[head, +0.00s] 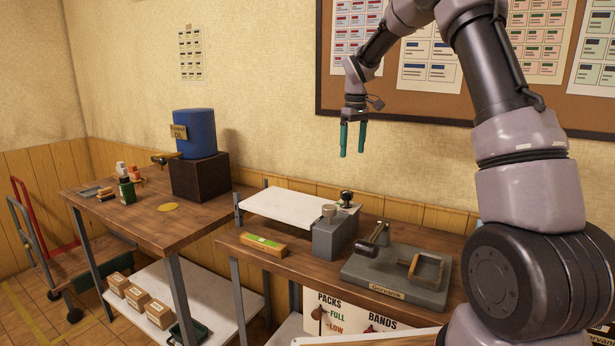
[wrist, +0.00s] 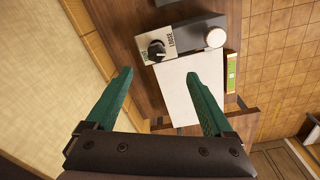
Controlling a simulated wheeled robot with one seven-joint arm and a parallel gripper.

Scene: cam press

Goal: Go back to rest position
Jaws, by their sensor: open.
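My gripper (head: 352,138) hangs in the air above the workbench in the head view, with its two green fingers pointing down. In the wrist view my gripper (wrist: 160,92) shows its fingers wide apart with nothing between them. The press (head: 334,232) with its grey block and dark knob stands below and to the left of the arm. In the wrist view the press (wrist: 180,42) shows a black dial and a round pale knob. A white board (head: 290,207) lies beside the press, and the same white board (wrist: 190,95) shows beneath the fingers.
A grey fixture labelled Gorvanik (head: 395,280) sits on the bench at the right. A yellow-green box (head: 263,246) lies near the front edge. A cork board (head: 325,95) hangs behind the arm. The air around the gripper is clear.

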